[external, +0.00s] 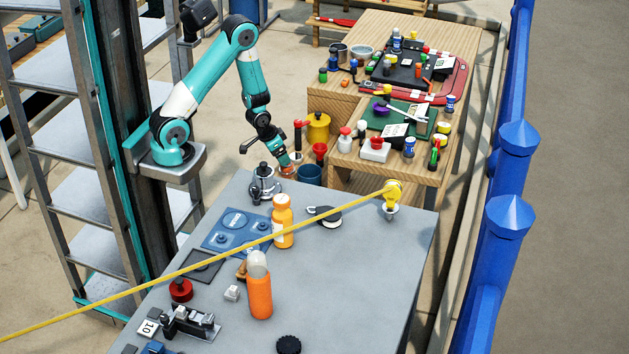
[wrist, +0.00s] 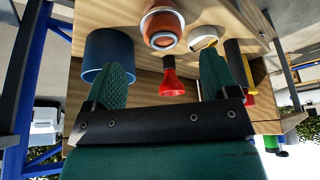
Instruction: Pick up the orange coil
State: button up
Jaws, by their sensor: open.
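An orange, round object with a pale band (wrist: 162,27), which looks like the orange coil, is at the top middle of the wrist view, between and beyond my fingertips. In the external view a small orange patch (external: 288,171) shows just below my gripper (external: 282,158), partly hidden by it. My gripper also shows in the wrist view (wrist: 163,68), with its two green fingers wide apart and nothing between them. It appears apart from the orange object. I cannot tell the exact gap.
A blue cup (external: 308,174) stands close beside the orange object, with a red funnel-like piece (external: 320,151) and a yellow pot (external: 318,127) nearby. A silver winch (external: 264,184) stands at the grey table's edge. A yellow line (external: 180,271) crosses above the grey table.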

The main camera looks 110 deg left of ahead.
aim_at(287, 171)
jog(key=x, duration=0.7)
jog(key=shift+a+f, duration=0.15)
jog(key=shift+a, duration=0.05)
jog(key=c, duration=0.9)
